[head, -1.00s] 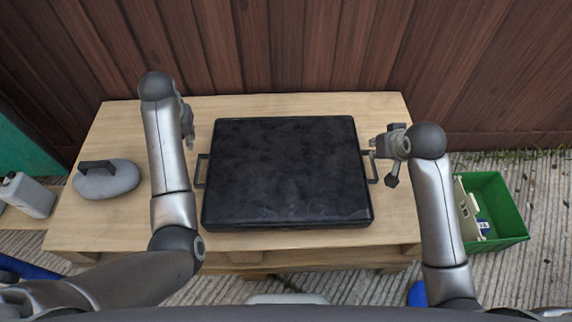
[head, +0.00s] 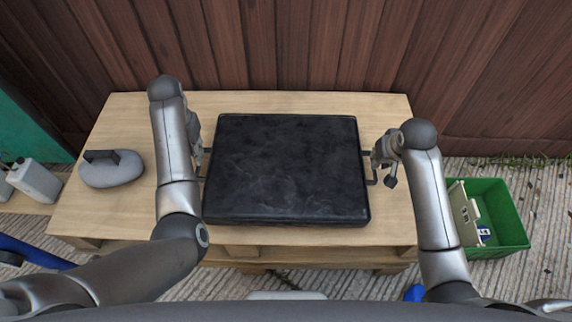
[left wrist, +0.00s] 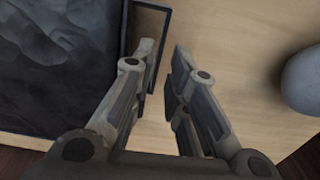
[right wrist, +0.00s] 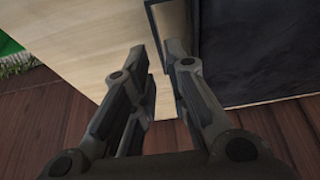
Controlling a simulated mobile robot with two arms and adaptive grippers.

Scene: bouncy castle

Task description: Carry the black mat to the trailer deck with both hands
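The black mat (head: 287,168) is a thick dark slab lying flat on the wooden table, with a dark handle on each side. My left gripper (head: 203,150) is at the left handle. In the left wrist view its fingers (left wrist: 165,47) are open, with the outer bar of the left handle (left wrist: 161,60) between them. My right gripper (head: 373,156) is at the right handle (head: 372,181). In the right wrist view its fingers (right wrist: 158,46) are apart, with the handle's outer bar (right wrist: 155,30) between them. The trailer deck is not recognisable in these views.
The wooden table (head: 110,205) stands against a brown plank fence (head: 290,45). A grey weight with a dark handle (head: 112,170) sits at the table's left. A pale jug (head: 35,181) is further left. A green crate (head: 512,218) stands on the ground at right.

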